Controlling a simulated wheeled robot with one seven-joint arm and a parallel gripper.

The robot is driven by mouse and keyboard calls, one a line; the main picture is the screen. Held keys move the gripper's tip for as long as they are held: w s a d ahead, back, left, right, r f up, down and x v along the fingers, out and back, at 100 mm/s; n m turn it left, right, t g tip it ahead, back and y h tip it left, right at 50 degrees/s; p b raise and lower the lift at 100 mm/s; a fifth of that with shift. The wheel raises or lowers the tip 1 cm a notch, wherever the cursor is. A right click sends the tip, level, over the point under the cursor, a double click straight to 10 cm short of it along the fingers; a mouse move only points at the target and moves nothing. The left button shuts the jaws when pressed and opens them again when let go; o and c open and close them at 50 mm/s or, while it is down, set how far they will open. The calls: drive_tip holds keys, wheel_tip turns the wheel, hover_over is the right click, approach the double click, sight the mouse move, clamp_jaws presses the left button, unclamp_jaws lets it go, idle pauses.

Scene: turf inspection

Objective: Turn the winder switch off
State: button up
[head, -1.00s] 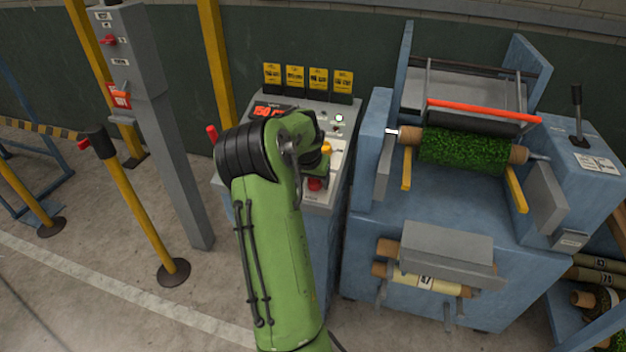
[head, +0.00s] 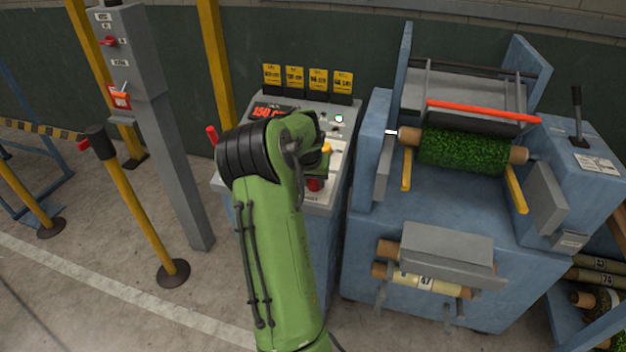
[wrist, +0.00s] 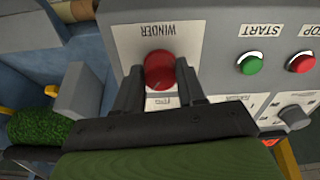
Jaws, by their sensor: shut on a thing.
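The winder switch is a round red knob (wrist: 159,70) on a light panel plate, beside the word WINDER, which reads upside down in the wrist view. My gripper (wrist: 160,74) has one dark finger on each side of the knob and is shut on it. The knob's pointer mark and the position words are partly hidden by the fingers, so I cannot tell its setting.
A green START button (wrist: 250,63) and a red STOP button (wrist: 301,62) sit to the right of the switch in the wrist view. A grey knob (wrist: 294,116) is below them. The blue machine with a turf roll (head: 463,150) stands right of the console.

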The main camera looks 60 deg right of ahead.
drive_tip(key=n, duration=0.8)
drive_tip(key=shift+s+d+r, duration=0.1)
drive_tip(key=n, duration=0.4)
drive_tip(key=shift+d+n, duration=0.1)
drive_tip(key=shift+n, duration=0.2)
drive_tip(key=shift+n+y+b, duration=0.3)
drive_tip(key=shift+n, duration=1.7)
drive_tip(key=o, duration=1.1)
drive_tip(key=shift+c, duration=0.2)
drive_tip(key=p+v, duration=0.2)
drive_tip(key=v, duration=1.3)
drive_tip(key=shift+s+r, duration=0.3)
drive_tip(key=shift+r, duration=0.05)
